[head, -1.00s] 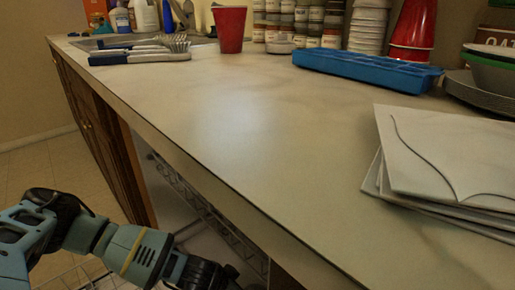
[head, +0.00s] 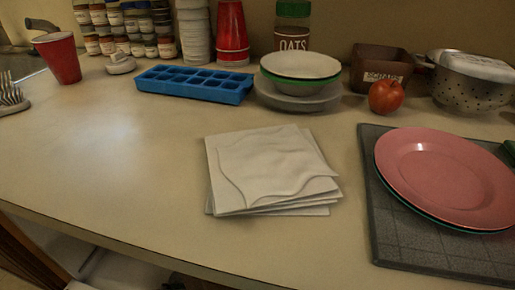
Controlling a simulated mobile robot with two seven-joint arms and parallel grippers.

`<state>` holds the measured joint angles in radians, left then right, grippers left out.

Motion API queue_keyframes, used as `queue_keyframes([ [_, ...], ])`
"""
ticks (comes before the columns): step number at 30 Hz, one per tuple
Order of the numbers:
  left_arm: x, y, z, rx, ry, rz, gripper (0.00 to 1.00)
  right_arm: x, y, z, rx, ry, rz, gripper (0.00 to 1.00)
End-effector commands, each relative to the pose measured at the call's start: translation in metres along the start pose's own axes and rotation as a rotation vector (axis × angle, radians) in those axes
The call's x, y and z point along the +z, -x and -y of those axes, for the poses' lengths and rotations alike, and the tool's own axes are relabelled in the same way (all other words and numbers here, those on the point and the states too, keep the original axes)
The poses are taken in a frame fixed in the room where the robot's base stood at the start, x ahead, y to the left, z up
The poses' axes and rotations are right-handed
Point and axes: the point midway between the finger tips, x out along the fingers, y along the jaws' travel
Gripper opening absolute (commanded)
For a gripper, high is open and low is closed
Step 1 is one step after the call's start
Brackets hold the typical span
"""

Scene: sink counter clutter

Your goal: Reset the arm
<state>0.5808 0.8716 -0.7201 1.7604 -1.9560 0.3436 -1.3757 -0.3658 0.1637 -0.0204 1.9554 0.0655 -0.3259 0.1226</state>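Neither of my grippers shows clearly in the head view now. A small dark shape at the bottom edge, below the counter front, is too little to identify. The counter (head: 110,190) fills most of the view. A stack of white napkins (head: 268,168) lies in its middle, and no gripper is touching it.
A blue ice tray (head: 195,84), stacked bowls (head: 300,72), a red apple (head: 386,97) and a colander (head: 470,90) stand along the back. Pink plates (head: 445,175) lie on a dark mat (head: 395,245) at right. A red cup (head: 58,58) stands at left. The left-front counter is clear.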

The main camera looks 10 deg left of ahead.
Motion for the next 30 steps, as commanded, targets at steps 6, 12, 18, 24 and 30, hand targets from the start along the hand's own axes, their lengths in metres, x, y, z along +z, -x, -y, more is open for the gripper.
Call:
queue_keyframes([
  [6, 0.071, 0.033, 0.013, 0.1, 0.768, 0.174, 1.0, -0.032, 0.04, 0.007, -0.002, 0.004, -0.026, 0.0],
  [12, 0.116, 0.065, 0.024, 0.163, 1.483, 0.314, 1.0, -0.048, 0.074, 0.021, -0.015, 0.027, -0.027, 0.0],
  [18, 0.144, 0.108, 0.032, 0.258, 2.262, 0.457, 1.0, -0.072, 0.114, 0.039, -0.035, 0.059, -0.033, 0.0],
  [24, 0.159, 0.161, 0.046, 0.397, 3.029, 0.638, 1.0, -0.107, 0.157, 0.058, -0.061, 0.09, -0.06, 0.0],
  [30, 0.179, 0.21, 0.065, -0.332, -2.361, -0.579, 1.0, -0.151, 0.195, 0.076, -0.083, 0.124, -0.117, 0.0],
])
